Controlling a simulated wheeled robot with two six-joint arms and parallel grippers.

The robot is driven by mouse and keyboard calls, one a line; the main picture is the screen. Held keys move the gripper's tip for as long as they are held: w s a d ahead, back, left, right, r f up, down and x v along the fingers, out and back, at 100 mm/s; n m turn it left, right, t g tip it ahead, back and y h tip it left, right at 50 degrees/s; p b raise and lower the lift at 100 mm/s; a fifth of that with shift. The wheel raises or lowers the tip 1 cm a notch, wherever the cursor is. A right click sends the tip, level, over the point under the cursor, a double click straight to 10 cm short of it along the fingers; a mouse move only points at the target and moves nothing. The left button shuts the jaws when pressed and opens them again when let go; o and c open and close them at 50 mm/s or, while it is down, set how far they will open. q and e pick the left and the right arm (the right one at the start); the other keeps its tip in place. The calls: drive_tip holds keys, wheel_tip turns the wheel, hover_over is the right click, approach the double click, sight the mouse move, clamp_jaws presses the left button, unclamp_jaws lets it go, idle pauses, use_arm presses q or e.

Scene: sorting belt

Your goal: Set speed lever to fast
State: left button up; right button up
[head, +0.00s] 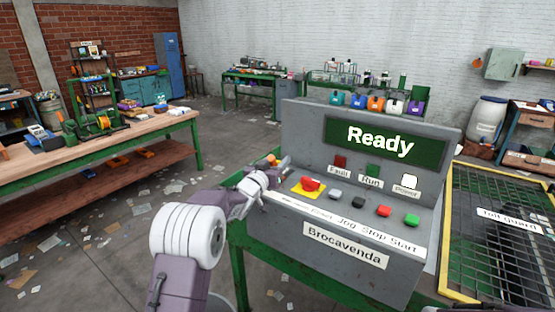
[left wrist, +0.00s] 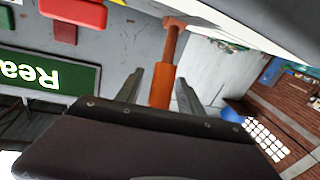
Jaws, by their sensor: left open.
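The grey control console (head: 340,258) has a green screen reading "Ready". The orange speed lever (head: 271,158) shows only as a small tip at the console's left side, mostly hidden by my left gripper (head: 280,168). In the left wrist view the orange lever (left wrist: 162,85) stands between the two spread fingers of my left gripper (left wrist: 158,90). The fingers are open, and I see no clear grip on the lever. The lever's speed markings do not show. My right gripper is not in view.
A red emergency button (head: 311,184) on a yellow plate sits close to my left gripper, with several buttons to its right. A yellow-framed mesh guard (head: 500,235) stands at the right. A wooden workbench (head: 110,140) is at the left, with open floor between.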

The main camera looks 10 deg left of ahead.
use_arm(q)
drive_tip(key=shift+w, duration=0.1)
clamp_jaws()
idle(1.4)
